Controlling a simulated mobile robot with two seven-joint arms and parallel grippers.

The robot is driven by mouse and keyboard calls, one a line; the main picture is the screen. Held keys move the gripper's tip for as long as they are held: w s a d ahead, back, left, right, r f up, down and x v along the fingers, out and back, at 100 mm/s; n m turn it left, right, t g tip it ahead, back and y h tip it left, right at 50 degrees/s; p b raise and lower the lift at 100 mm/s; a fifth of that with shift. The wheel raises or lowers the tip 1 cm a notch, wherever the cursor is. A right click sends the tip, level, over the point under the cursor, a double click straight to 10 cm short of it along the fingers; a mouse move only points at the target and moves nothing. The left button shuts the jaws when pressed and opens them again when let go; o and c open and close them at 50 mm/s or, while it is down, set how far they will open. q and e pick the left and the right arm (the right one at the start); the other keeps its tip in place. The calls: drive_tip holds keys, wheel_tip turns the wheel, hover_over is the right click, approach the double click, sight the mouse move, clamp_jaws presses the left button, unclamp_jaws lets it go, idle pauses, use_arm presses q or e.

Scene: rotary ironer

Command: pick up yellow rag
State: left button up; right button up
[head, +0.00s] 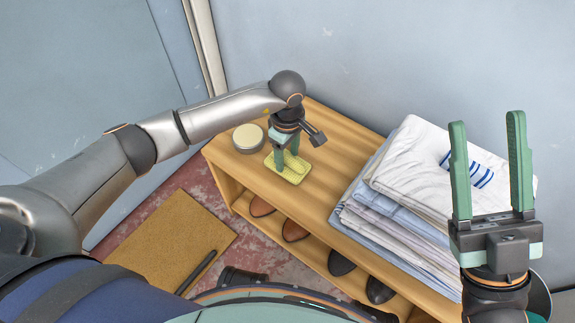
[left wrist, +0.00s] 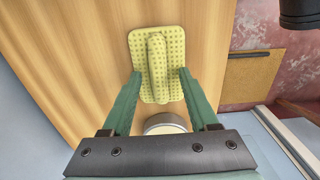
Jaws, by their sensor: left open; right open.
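The yellow rag (head: 290,171) lies on top of the wooden shelf unit (head: 337,152), near its front edge. In the left wrist view the rag (left wrist: 143,66) is a flat dotted square with a raised fold along its middle. My left gripper (head: 287,160) points down at the rag, and its fingers hide part of it in the head view. In the left wrist view the open fingers (left wrist: 158,77) lie on either side of the fold; I cannot tell whether they touch the cloth. My right gripper (head: 490,122) is open and empty, pointing up at the right.
A round tin (head: 248,138) stands close to the left of the rag. A tall stack of folded laundry (head: 425,185) fills the right part of the shelf top. Several shoes (head: 294,230) sit in the compartment below. A brown mat (head: 176,240) lies on the floor.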

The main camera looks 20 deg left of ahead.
use_arm(q)
drive_tip(key=shift+f, duration=0.1)
drive_tip(key=shift+c, duration=0.3)
clamp_jaws()
